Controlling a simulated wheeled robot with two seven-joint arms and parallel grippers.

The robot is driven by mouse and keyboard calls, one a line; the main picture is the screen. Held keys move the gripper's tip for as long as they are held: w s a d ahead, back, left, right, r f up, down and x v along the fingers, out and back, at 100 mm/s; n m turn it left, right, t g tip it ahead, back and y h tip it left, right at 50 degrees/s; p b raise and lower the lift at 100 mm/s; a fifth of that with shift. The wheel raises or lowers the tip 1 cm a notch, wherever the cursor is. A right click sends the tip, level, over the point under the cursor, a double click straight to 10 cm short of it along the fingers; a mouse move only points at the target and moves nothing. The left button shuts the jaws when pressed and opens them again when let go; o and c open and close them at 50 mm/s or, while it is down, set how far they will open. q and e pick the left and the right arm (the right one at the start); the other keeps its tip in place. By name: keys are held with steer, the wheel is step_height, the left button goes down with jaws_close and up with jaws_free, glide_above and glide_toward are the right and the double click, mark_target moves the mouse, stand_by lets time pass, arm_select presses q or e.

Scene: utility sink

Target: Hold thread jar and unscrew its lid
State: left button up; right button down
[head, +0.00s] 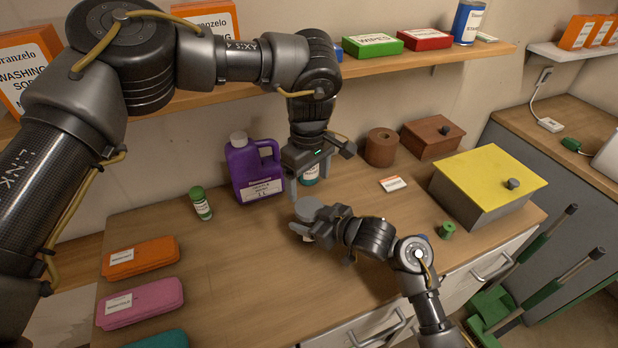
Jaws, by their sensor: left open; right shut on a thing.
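The thread jar shows as a round grey lid (308,207) near the middle of the worktop; its body is mostly hidden by my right gripper. My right gripper (314,224) comes from the lower right and is shut on the jar, low beside the lid. My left gripper (317,172) hangs from above, just behind and above the lid, with its fingers apart and nothing between them that I can make out. It appears clear of the lid.
A purple jug (254,172) and a green-capped bottle (201,204) stand at left. Soft cases (140,257) lie front left. A yellow-topped box (487,182), a brown roll (381,147) and a small green spool (447,230) are at right. A shelf (400,62) overhangs the back.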

mark_target(309, 207)
arm_select(q)
steer(key=shift+f, duration=4.05)
steer(key=c, duration=1.1)
steer(key=n, duration=1)
steer(key=o, duration=1.1)
